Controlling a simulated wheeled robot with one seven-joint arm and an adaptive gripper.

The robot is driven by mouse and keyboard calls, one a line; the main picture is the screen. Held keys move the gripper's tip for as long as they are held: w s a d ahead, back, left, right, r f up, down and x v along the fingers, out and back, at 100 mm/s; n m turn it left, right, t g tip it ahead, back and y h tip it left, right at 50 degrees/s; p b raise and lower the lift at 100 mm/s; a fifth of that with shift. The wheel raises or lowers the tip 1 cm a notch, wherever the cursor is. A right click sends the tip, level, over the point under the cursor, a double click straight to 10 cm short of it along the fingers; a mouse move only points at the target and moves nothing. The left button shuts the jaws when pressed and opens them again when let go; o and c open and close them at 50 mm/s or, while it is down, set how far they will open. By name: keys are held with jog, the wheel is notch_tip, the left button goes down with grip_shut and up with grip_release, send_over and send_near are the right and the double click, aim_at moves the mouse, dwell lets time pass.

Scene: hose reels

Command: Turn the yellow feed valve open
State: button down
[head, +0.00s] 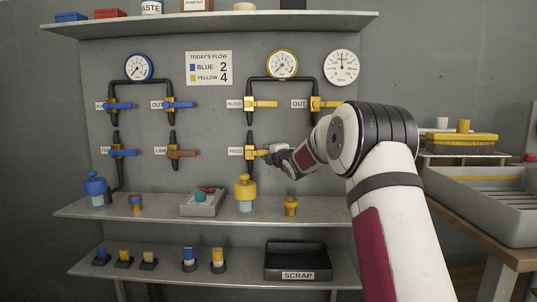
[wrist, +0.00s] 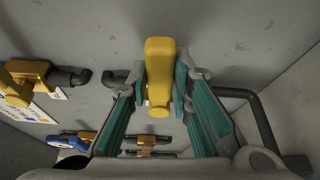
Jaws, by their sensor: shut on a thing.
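The yellow feed valve (head: 250,152) sits on the lower pipe of the yellow side, right of its FEED label (head: 235,151). Its handle points right, across the vertical pipe. My gripper (head: 270,154) reaches in from the right at the handle's end. In the wrist view the yellow handle (wrist: 160,65) lies between the teal finger pads of my gripper (wrist: 170,95), which is shut on it. My fingers hide part of the handle in the head view.
The yellow OUT valve (head: 318,103) and another yellow valve (head: 258,103) are above. Blue valves (head: 122,153) and a brown LINK valve (head: 180,153) are left. A yellow-topped bottle (head: 245,190) stands on the shelf (head: 330,208) below. My arm covers the right side.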

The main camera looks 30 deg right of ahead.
jog(key=w+a+r+n+g+h+p, duration=0.1)
jog(key=a+r+n+g+p, duration=0.1)
jog(key=n+p, duration=0.2)
jog(key=w+a+r+n+g+h+p, duration=0.1)
jog(key=n+p, duration=0.3)
jog(key=p, duration=0.5)
jog(key=w+a+r+n+g+h+p, duration=0.1)
jog(key=a+r+n+g+h+p, duration=0.1)
jog(key=p, duration=0.5)
jog(key=shift+w+a+r+n+g, duration=0.3)
jog(key=shift+a+r+n, duration=0.45)
jog(key=shift+n, duration=0.35)
jog(key=shift+f, duration=0.1)
jog(key=c, duration=1.4)
grip_release()
jog(key=shift+c, duration=0.2)
